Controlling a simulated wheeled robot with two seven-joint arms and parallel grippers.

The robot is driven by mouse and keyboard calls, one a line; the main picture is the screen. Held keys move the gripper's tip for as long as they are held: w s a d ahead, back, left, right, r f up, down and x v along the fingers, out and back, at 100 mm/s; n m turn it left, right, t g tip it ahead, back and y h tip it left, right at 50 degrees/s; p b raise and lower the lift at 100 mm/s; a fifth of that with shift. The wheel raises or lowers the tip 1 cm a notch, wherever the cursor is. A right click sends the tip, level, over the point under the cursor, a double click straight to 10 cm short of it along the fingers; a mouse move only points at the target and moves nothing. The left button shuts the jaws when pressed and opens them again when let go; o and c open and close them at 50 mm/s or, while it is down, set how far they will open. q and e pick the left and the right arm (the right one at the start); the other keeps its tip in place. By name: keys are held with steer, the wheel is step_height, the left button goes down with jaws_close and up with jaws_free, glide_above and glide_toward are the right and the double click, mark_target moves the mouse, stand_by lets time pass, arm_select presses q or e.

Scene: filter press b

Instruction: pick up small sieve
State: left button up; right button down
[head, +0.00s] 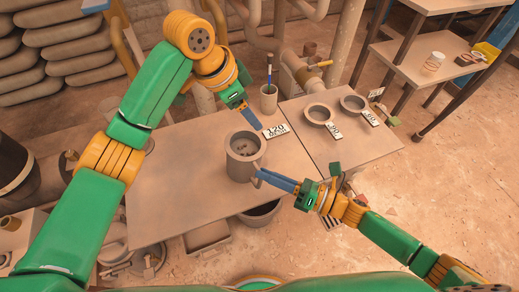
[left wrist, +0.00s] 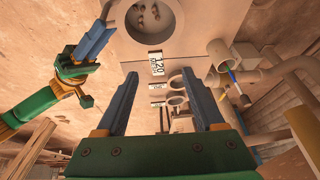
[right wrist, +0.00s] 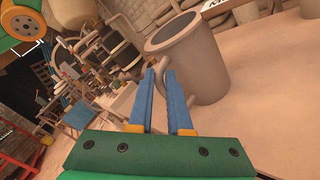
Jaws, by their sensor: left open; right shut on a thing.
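A grey mug (head: 241,162) with dark lumps inside stands on the table; it also shows in the right wrist view (right wrist: 190,65). My right gripper (head: 262,175) is shut on the mug's handle (right wrist: 164,75). Two ring-shaped sieves sit on the right part of the table: a nearer one (head: 318,115) and a slightly smaller-looking farther one (head: 353,103). My left gripper (head: 252,116) is open and empty, above the table near the "120" card (head: 276,131). In the left wrist view its fingers (left wrist: 160,78) are apart, with the card and sieves beyond.
A cup with a blue-handled brush (head: 268,98) stands at the table's back. Small label cards lie by the sieves. Pipes with a valve (head: 310,70) run behind. A shelf (head: 425,65) stands at the right. The left part of the table (head: 180,180) is clear.

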mark_target(267, 134)
arm_select(q)
steer(key=x, duration=1.1)
steer(key=shift+s+d+f, duration=0.25)
steer(key=shift+d+f, duration=0.1)
steer(key=shift+d, duration=0.1)
jaws_close()
